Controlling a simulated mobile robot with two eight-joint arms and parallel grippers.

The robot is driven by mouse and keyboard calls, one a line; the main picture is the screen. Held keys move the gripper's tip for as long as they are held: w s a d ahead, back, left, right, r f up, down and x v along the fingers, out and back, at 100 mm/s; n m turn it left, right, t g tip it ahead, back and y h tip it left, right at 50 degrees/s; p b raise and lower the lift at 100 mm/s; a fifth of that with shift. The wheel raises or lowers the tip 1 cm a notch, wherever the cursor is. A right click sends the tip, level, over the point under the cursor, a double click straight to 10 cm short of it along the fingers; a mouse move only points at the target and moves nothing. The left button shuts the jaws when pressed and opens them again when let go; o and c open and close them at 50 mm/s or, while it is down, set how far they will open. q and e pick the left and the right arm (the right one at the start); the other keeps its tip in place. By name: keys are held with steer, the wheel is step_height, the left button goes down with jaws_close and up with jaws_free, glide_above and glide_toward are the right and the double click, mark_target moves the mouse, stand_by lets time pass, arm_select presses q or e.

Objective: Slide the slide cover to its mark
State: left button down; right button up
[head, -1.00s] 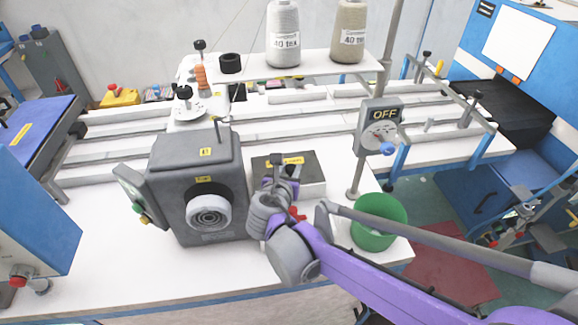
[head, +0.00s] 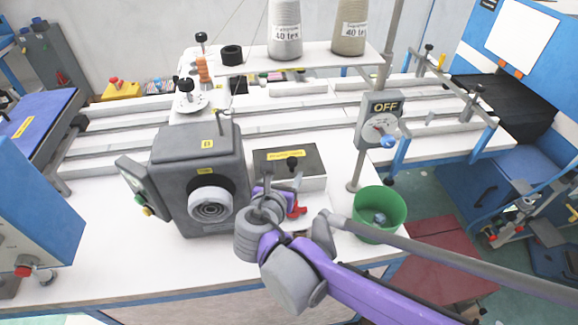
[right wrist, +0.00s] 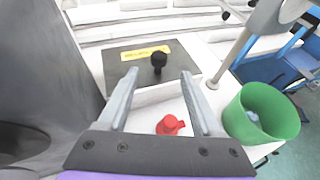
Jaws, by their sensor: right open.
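The slide cover (head: 270,162) is a dark plate with a yellow label and a black knob (head: 292,163), lying on a white box (head: 314,184) right of the grey machine. In the right wrist view the cover (right wrist: 122,74) and its upright knob (right wrist: 159,61) are ahead, between the finger lines. My right gripper (head: 284,183) is open and empty, at the near side of the box, apart from the knob. Its spread fingers (right wrist: 160,76) also show in the wrist view. I cannot make out the mark. My left gripper is out of view.
The grey machine (head: 200,155) stands close left of my gripper. A small red part (head: 297,209) lies below the box front. A green bucket (head: 379,219) holding a greyish item and a post with an OFF sign (head: 383,107) stand to the right. Rails run behind.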

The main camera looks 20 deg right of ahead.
steer(key=shift+v, duration=1.6)
steer(key=s+f+m+g+y, duration=0.2)
steer(key=s+f+m+y, duration=0.2)
steer(key=m, duration=1)
steer(key=s+f+m+g+y, duration=0.3)
steer(key=s+f+m, duration=0.7)
steer(key=m, duration=0.4)
steer(key=shift+s+a+m+y+p, duration=0.15)
steer(key=shift+s+m+y+p, duration=0.2)
steer(key=shift+s+y, duration=0.2)
steer(key=shift+f, duration=0.1)
